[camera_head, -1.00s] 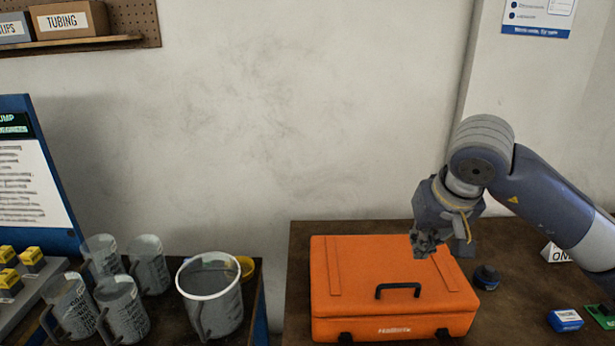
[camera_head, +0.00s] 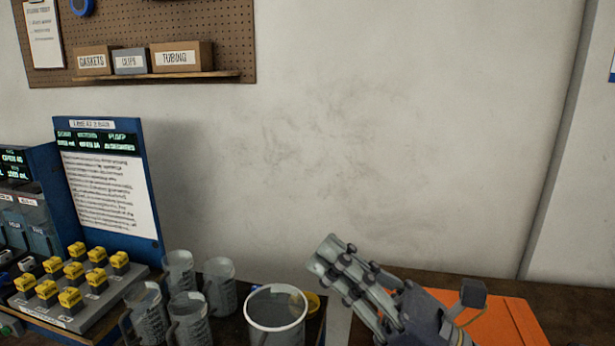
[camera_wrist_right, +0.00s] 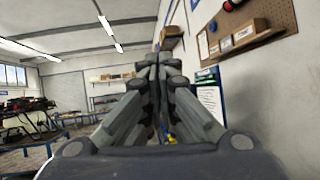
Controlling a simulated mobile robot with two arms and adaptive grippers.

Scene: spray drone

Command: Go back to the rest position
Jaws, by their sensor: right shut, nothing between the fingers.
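My right gripper (camera_head: 335,262) is in the lower middle of the head view, pointing up and left. It is shut and empty, raised in front of the orange case. In the right wrist view its fingers (camera_wrist_right: 155,70) meet in the centre, with the room behind them. The orange case (camera_head: 505,322) lies on the brown table at the lower right, partly hidden by my right gripper. My left gripper is not in view.
A white-rimmed bucket (camera_head: 276,330) and several clear jugs (camera_head: 219,290) stand left of my gripper. A tray of yellow-capped parts (camera_head: 75,290) and a blue sign board (camera_head: 105,185) are further left. A pegboard shelf (camera_head: 165,76) hangs above. The wall between is bare.

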